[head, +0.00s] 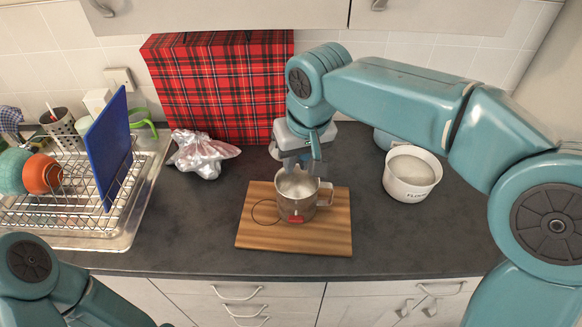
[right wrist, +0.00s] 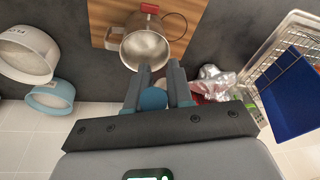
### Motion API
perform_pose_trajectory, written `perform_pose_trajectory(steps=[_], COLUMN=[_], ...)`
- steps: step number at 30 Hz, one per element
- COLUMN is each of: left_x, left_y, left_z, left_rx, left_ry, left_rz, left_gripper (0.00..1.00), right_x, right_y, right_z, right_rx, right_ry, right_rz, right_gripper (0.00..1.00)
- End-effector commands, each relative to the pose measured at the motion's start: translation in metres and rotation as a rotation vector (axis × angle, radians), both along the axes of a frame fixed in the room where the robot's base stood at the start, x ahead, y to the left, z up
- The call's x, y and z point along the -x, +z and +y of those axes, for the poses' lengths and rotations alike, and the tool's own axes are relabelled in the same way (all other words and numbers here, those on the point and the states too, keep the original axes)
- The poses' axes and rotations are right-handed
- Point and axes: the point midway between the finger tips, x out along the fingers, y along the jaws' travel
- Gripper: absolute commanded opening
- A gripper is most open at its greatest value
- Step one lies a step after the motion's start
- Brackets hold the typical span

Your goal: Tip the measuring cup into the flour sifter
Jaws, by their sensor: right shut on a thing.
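The flour sifter (head: 297,210) is a metal cup with a side handle and a red part low on its front. It stands upright on the wooden board (head: 335,230), and its open mouth also shows in the right wrist view (right wrist: 146,50). My right gripper (head: 302,163) is just above and behind the sifter's rim. In the right wrist view its fingers are shut on a small rounded blue thing (right wrist: 152,98), which appears to be part of the measuring cup. The rest of the cup is hidden, so its tilt cannot be told. My left gripper is out of view.
A white flour canister (head: 412,178) stands right of the board, with a blue-sided container (head: 385,138) behind it. At left are a dish rack (head: 75,205) and an upright blue board (head: 105,150). A crumpled bag (head: 202,153) and tartan case (head: 220,85) are behind.

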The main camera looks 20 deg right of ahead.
Motion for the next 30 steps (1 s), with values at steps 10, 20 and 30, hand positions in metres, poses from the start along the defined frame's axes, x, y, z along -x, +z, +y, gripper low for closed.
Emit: perform_pose_trajectory(steps=[10,20,30], left_x=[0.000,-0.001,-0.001], left_y=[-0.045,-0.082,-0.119], left_z=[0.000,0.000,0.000], left_rx=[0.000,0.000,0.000], left_ry=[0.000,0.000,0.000], left_rz=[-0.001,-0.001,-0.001], left_gripper=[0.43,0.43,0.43], right_x=[0.001,0.003,0.005], right_y=[-0.029,-0.036,-0.043], right_z=[-0.004,-0.012,-0.018], right_rx=[-0.094,-0.275,-0.435], right_ry=[-0.001,-0.002,-0.001], right_rz=[-0.033,-0.095,-0.149], right_gripper=[0.00,0.00,0.00])
